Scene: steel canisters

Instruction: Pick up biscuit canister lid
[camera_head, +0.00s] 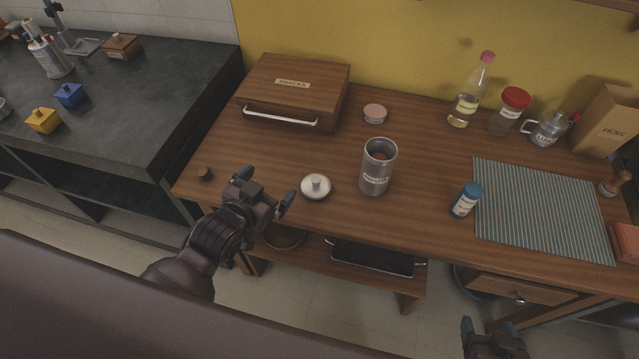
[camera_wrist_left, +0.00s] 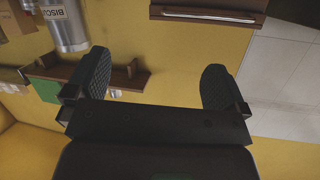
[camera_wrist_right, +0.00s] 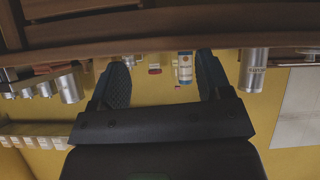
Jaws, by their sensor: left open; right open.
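The biscuit canister lid (camera_head: 316,186) is a pale round disc with a knob on top, lying on the wooden table near its front edge. The steel biscuit canister (camera_head: 376,168) stands upright and open to its right, with something reddish inside. The canister also shows in the left wrist view (camera_wrist_left: 66,22), without the lid clearly visible there. My left gripper (camera_head: 266,188) is open and empty, just left of the lid and apart from it. My right gripper (camera_head: 490,328) is open and empty in front of the table, partly cut off by the frame's bottom edge.
A wooden snacks box (camera_head: 293,92) stands behind the lid. A small pink-topped tin (camera_head: 375,113) is behind the canister. A blue-capped bottle (camera_head: 466,200) stands beside a striped mat (camera_head: 545,212) to the right. A small brown knob (camera_head: 204,173) lies at the left edge.

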